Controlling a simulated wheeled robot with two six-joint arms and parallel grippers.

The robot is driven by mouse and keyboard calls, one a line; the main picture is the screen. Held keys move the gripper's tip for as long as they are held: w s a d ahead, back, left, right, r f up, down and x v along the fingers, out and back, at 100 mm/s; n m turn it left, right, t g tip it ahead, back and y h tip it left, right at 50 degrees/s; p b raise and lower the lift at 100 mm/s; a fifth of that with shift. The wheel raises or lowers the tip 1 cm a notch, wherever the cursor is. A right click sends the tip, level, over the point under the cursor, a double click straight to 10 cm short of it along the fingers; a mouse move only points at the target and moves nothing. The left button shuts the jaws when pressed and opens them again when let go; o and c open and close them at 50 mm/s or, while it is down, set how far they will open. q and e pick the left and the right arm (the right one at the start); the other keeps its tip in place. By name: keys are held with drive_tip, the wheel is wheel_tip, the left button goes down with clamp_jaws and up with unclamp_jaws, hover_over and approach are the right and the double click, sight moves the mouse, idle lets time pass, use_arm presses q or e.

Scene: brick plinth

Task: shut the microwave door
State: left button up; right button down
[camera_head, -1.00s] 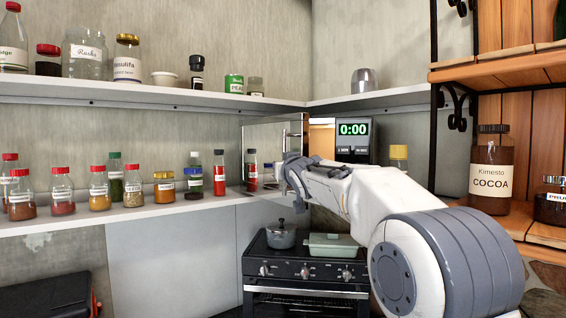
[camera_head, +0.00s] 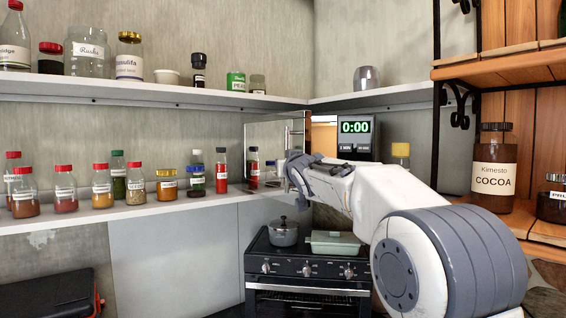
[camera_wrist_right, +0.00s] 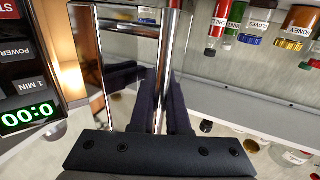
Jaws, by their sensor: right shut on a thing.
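The microwave (camera_head: 356,152) stands in the corner on the shelf, its display reading 0:00. Its door (camera_head: 265,137) is open, a shiny panel swung out to the left, and the warm-lit inside (camera_head: 323,138) shows beside it. My right gripper (camera_head: 290,170) is at the door's free edge. In the right wrist view, which is upside down, its dark fingers (camera_wrist_right: 158,88) are shut on the chrome door handle (camera_wrist_right: 166,45), one on each side. The door panel (camera_wrist_right: 116,45) and the microwave's control panel (camera_wrist_right: 25,85) show left of it. My left gripper is out of view.
Below are a stove with a pot (camera_head: 283,234) and a green dish (camera_head: 334,243). A cocoa jar (camera_head: 493,175) stands on the right shelf.

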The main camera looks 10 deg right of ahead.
drive_tip(key=c, duration=1)
unclamp_jaws()
drive_tip(key=d, duration=0.2)
drive_tip(key=shift+d+r+h, duration=0.35)
drive_tip(key=shift+r+h, duration=0.05)
drive_tip(key=shift+o, duration=0.6)
drive_tip(key=shift+w+a+f+y, duration=0.1)
drive_tip(key=shift+a+f+y, duration=0.1)
drive_tip(key=shift+a, duration=0.35)
drive_tip(key=shift+a+f+y, duration=0.2)
drive_tip(key=shift+a, duration=0.35)
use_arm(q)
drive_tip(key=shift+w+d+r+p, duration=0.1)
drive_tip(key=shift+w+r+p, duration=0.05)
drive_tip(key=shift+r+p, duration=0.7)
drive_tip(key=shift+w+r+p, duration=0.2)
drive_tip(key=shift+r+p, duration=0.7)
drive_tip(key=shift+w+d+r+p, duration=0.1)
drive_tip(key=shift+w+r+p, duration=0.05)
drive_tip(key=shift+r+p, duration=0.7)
use_arm(e)
drive_tip(key=s+d, duration=0.5)
drive_tip(key=s, duration=0.5)
drive_tip(key=shift+f, duration=0.45)
